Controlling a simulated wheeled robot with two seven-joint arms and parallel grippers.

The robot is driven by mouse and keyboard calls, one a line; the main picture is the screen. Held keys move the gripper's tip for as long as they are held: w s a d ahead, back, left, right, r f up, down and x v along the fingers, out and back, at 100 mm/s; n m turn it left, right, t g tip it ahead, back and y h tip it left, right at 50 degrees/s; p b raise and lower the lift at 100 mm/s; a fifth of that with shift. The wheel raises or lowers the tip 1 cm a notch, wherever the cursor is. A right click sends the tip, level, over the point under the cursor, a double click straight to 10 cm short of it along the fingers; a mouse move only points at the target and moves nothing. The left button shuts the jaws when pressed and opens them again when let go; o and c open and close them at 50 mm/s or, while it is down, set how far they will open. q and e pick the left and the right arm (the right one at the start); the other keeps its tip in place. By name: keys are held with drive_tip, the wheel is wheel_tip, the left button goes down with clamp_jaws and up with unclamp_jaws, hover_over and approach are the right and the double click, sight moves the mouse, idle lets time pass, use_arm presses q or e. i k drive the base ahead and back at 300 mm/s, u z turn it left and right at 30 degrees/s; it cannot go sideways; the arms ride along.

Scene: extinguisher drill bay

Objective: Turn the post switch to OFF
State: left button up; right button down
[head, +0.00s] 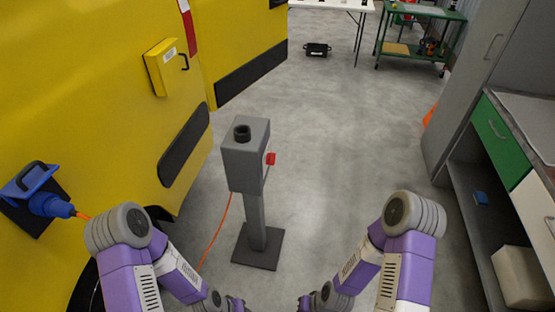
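A grey post (256,222) with a box-shaped head (244,165) stands upright on a dark square base plate (258,248) in the middle of the floor. A red switch (270,158) sits on the right side of the head; its setting and any marking are too small to read. A round black fitting (242,132) is on top. My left gripper (236,304) and my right gripper (305,303) show only in part at the bottom edge, low and nearer to me than the post. Neither touches the post. Their fingers are mostly cut off, so their opening cannot be judged.
A yellow vehicle (95,100) fills the left, with a blue plug (50,205) in its side. An orange cable (217,232) runs along the floor to the post. A workbench (490,130) and grey cabinet (465,100) line the right. The floor (345,150) between is clear.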

sight(271, 157)
drive_tip(key=u, duration=0.35)
drive_tip(key=i, duration=1.25)
drive_tip(key=z, duration=0.3)
